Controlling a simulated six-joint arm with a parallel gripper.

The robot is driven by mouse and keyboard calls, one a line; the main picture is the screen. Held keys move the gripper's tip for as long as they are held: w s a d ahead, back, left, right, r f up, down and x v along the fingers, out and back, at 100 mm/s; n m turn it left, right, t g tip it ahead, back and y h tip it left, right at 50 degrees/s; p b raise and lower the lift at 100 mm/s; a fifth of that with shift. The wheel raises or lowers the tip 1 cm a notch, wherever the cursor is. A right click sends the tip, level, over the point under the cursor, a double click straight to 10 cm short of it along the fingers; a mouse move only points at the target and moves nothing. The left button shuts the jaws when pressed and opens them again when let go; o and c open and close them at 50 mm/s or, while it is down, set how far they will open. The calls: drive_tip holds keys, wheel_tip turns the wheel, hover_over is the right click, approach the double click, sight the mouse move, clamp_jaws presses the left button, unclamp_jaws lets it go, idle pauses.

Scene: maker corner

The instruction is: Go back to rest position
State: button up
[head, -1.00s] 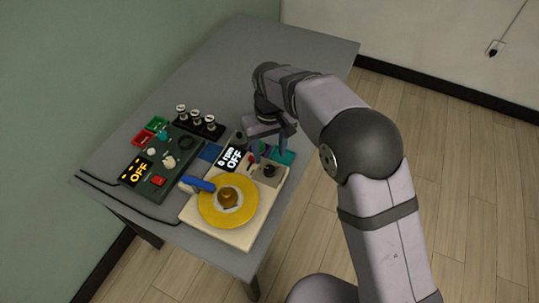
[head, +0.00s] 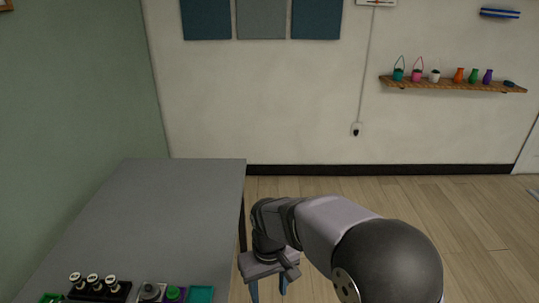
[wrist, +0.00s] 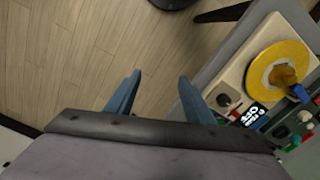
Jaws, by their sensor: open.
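My gripper (head: 268,286) is in the lower middle of the head view, beside the right edge of the grey table (head: 165,205). In the wrist view my gripper (wrist: 158,95) points down over the wooden floor. Its two blue fingers are spread apart with nothing between them. The cream machine with the yellow disc (wrist: 268,68) stands on the table to the right of the fingers, apart from them.
In the head view a black holder with several vials (head: 95,283) and a teal tray (head: 201,294) sit at the table's near end. The table's far part is clear. A wall shelf (head: 450,86) holds small pots and vases. Open floor (head: 400,203) lies right of the table.

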drive_tip(key=s+d+m, duration=0.4)
drive_tip(key=s+d, duration=0.9)
drive_tip(key=d, duration=0.2)
drive_tip(key=shift+d+f+m+p, duration=0.15)
drive_tip(key=shift+f+m+p, duration=0.15)
drive_tip(key=shift+f+p, duration=0.1)
